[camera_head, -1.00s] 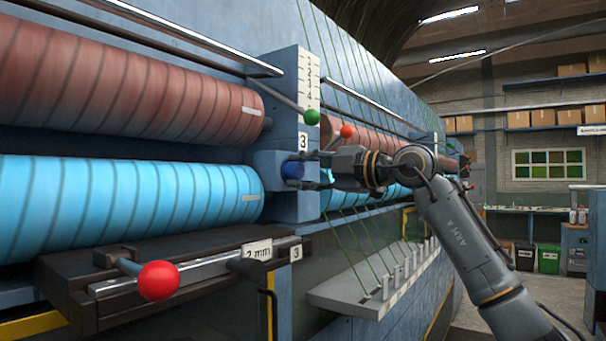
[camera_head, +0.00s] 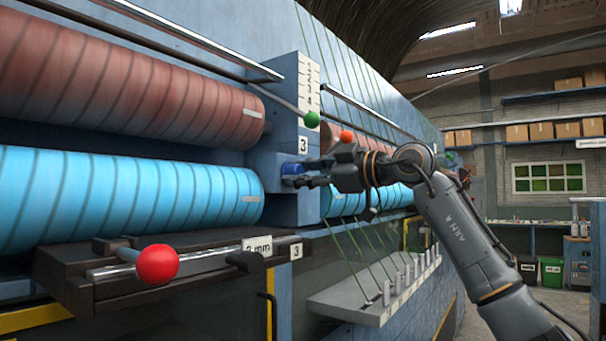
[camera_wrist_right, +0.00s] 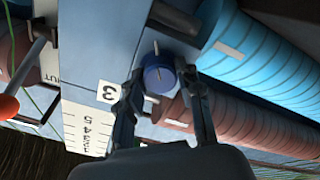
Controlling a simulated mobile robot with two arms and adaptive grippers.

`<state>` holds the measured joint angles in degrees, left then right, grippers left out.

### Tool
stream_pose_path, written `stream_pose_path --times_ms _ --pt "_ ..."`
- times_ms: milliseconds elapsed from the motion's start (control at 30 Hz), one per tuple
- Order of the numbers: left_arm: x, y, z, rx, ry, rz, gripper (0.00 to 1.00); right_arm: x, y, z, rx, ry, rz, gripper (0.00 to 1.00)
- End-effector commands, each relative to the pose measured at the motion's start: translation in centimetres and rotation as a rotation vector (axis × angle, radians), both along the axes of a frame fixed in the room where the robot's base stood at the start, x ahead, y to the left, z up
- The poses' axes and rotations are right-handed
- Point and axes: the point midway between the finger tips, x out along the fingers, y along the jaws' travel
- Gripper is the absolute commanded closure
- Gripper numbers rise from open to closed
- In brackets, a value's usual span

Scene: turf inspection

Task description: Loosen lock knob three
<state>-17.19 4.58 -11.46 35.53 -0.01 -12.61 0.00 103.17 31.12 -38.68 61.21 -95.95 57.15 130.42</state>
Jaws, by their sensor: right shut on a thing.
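The blue lock knob (camera_head: 292,169) sits on the machine's blue column, just below a white plate marked 3 (camera_head: 303,145). My right gripper (camera_head: 302,178) comes to it from the right and is shut on it. The fingers hide part of the knob in the head view. My left gripper is not in view.
A red roller (camera_head: 120,85) and a blue roller (camera_head: 130,195) lie left of the column. A green ball lever (camera_head: 312,119) and an orange-red ball (camera_head: 347,136) are close above my right gripper. A red ball handle (camera_head: 157,265) sticks out in front. The aisle at right looks clear.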

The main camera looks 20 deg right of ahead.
Motion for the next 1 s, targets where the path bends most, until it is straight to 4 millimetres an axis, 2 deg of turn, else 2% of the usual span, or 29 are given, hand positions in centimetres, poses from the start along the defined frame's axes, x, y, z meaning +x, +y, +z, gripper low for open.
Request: stream_pose_path --times_ms 33,533,567,667,1000 --pt "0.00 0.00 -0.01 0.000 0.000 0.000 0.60 -0.20 -0.20 0.73 0.015 -0.010 -0.004 0.96" --pt "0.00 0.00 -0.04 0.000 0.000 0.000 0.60 -0.22 -0.21 0.82 0.030 -0.001 -0.003 0.96" --pt "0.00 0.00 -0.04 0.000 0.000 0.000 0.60 -0.22 -0.21 0.82 0.030 -0.001 -0.003 0.61" --pt "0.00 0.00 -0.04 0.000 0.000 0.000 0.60 -0.20 -0.19 0.71 0.028 0.001 -0.002 0.42" --pt "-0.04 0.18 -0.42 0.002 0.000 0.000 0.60 -0.24 -0.26 0.32 0.023 0.008 -0.002 0.42"
